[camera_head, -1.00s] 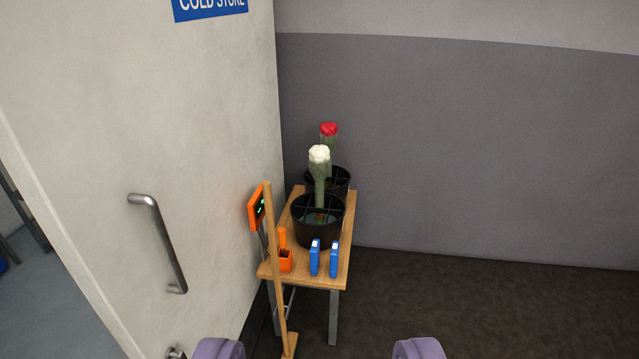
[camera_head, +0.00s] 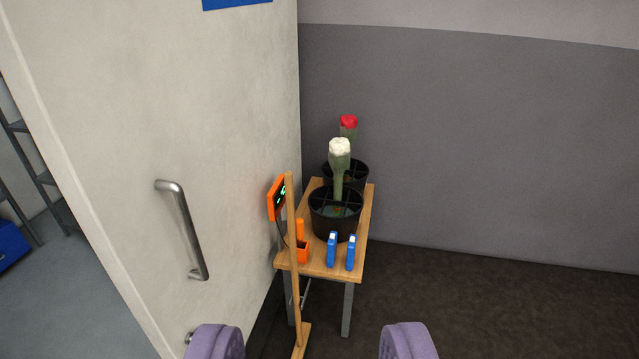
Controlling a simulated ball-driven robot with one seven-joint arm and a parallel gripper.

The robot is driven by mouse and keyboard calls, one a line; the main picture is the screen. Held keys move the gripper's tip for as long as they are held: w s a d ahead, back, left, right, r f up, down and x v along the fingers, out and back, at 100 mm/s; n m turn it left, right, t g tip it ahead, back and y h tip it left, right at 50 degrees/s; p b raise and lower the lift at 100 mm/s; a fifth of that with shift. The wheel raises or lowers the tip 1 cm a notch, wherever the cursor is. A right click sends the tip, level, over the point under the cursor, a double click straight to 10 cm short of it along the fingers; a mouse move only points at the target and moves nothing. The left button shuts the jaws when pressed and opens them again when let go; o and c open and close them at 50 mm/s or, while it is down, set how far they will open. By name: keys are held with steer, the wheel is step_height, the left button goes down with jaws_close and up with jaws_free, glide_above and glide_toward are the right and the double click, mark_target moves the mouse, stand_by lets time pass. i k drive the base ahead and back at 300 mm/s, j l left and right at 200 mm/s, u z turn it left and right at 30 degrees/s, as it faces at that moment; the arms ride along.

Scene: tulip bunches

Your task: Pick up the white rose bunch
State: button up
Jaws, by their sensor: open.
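The white rose bunch (camera_head: 339,160) stands upright in the nearer black bucket (camera_head: 333,222) on a small wooden table (camera_head: 318,262). Its white heads are at the top and its wrapped stems go down into the bucket. A red bunch (camera_head: 348,124) stands behind it in a second black bucket (camera_head: 352,172), partly hidden. My gripper (camera_head: 312,345) shows only as two purple fingertips at the bottom edge. They are wide apart with nothing between them but the view of the floor and a post. The bunch is well beyond them.
A wooden post (camera_head: 294,265) with an orange display (camera_head: 277,198) stands before the table's left side. An orange holder (camera_head: 302,247) and two blue items (camera_head: 341,251) sit at the table's front. A pale door (camera_head: 150,110) with a metal handle (camera_head: 185,232) is left. Floor (camera_head: 480,300) at right is clear.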

mark_target(339, 150)
steer(key=i+l+u, duration=0.2)
steer(key=u, duration=0.25)
steer(key=i+l+u, duration=0.5)
steer(key=l, duration=0.2)
steer(key=i+l, duration=0.25)
steer(key=i+l+u, duration=0.15)
steer(key=l, duration=0.25)
steer(key=i+l+u, duration=0.1)
steer(key=l, duration=0.2)
steer(key=i+l, duration=0.15)
steer(key=l, duration=0.2)
steer(key=i+l+u, duration=0.15)
steer(key=l, duration=0.2)
steer(key=i+l, duration=0.15)
steer(key=l, duration=0.2)
steer(key=i+l, duration=0.15)
steer(key=l, duration=0.25)
steer(key=i+l, duration=0.15)
steer(key=l, duration=0.2)
steer(key=i+l, duration=0.1)
steer(key=l, duration=0.3)
steer(key=i+l, duration=0.15)
steer(key=l, duration=0.2)
steer(key=i+l, duration=0.15)
steer(key=l, duration=0.25)
steer(key=i+l, duration=0.15)
steer(key=l, duration=0.2)
